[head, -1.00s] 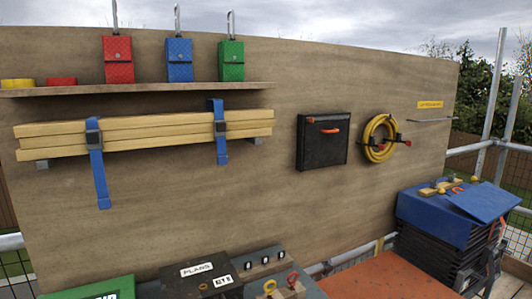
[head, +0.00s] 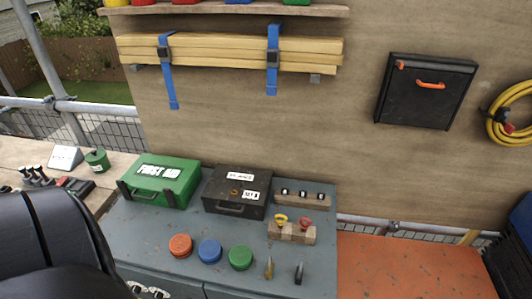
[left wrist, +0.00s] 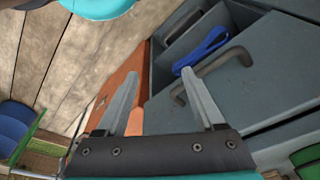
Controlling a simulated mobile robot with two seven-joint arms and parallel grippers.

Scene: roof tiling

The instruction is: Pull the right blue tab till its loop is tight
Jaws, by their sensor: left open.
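Two blue straps go around a bundle of yellow timber battens (head: 215,48) on the board in the head view. The right strap (head: 273,35) stands a little above the top of the battens. It has a dark buckle (head: 272,55), and its short blue tab (head: 272,86) hangs below. The left strap's tab (head: 172,95) hangs lower. My left gripper (left wrist: 160,72) is open and empty in the left wrist view, apart from the timber and straps, above a grey drawer unit (left wrist: 260,85). My right gripper is not in view.
A blue strap (left wrist: 203,48) lies in an open drawer near my left gripper. The grey bench top (head: 140,225) holds a green first aid box (head: 165,182), a black case (head: 237,192) and coloured round lids. An orange surface (head: 410,268) at right is clear.

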